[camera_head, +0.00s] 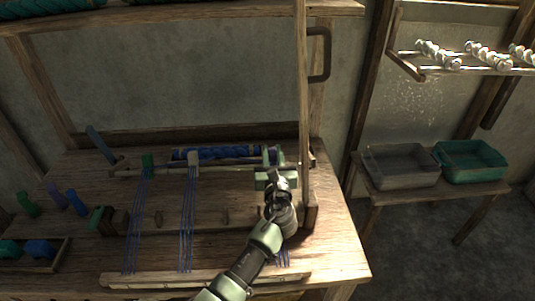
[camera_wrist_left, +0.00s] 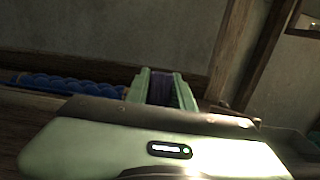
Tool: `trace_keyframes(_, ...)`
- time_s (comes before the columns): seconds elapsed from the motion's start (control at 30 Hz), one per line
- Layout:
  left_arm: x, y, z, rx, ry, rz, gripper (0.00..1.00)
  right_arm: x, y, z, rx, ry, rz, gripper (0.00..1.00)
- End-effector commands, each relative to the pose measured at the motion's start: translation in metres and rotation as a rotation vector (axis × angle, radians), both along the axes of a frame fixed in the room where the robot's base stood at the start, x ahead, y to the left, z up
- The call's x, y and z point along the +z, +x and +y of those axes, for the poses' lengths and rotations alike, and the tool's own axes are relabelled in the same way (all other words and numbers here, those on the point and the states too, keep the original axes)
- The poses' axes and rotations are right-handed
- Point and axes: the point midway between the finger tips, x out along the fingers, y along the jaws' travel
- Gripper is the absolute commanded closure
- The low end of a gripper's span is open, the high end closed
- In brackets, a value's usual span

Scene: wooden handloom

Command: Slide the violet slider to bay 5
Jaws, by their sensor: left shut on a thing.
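The violet slider (camera_wrist_left: 163,88) shows in the left wrist view as a dark violet block between the two pale green fingers of my left gripper (camera_wrist_left: 163,84). The gripper is shut on it. In the head view my left gripper (camera_head: 273,156) is at the right part of the loom's rail (camera_head: 222,168), beside the upright wooden post, and the slider is mostly hidden there. A green slider (camera_head: 148,161) and a pale slider (camera_head: 193,168) stand farther left on the rail. Bay markings are not readable. My right gripper is not in view.
A roll of blue yarn (camera_head: 215,153) lies behind the rail. Blue warp threads (camera_head: 187,220) run forward from it. The upright post (camera_head: 304,100) stands close right of my gripper. Coloured pegs (camera_head: 76,203) stand at left; a grey bin (camera_head: 400,166) and green bin (camera_head: 470,161) stand at right.

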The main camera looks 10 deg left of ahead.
Motion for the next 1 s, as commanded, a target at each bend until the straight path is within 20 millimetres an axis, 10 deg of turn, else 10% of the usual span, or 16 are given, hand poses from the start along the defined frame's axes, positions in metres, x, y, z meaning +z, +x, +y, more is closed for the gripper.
trace_keyframes(0.23, -0.001, 0.000, 0.000, -0.001, 0.003, 0.002, 1.00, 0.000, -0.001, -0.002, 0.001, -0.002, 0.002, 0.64)
trace_keyframes(0.27, -0.001, 0.000, 0.000, -0.001, 0.003, 0.002, 0.71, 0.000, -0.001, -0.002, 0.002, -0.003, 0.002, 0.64)
trace_keyframes(0.33, -0.001, 0.000, 0.000, -0.001, 0.002, 0.002, 0.55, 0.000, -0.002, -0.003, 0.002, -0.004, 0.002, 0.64)
trace_keyframes(0.7, 0.000, -0.004, -0.001, -0.001, 0.002, 0.001, 0.55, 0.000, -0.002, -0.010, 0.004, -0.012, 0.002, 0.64)
trace_keyframes(1.0, -0.002, -0.050, -0.015, -0.003, 0.001, 0.002, 0.55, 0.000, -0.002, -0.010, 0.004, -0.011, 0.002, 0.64)
